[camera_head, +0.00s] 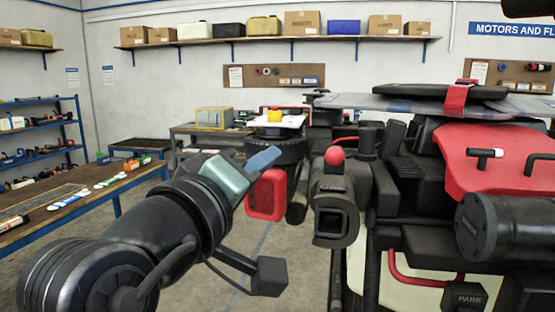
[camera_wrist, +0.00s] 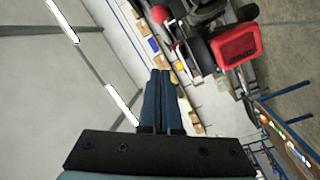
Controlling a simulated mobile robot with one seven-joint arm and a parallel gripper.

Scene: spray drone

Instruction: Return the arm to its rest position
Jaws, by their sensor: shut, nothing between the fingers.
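My arm reaches in from the lower left of the head view. My gripper (camera_head: 264,158) points up and to the right, its blue fingers raised in front of a red-framed part (camera_head: 266,195). In the wrist view my gripper (camera_wrist: 161,76) shows its two blue fingers together, with nothing between them. The spray drone (camera_head: 480,160) fills the right side of the head view, with black and red parts. The wrist view is tilted and shows a red and black part (camera_wrist: 236,45) at upper right.
A workbench (camera_head: 90,200) with small tools stands at left, beside a blue shelf rack (camera_head: 75,150). A wall shelf (camera_head: 280,43) holds boxes and cases. Black nozzle-like hardware with a red knob (camera_head: 335,156) stands right of the gripper. Some floor is open between bench and drone.

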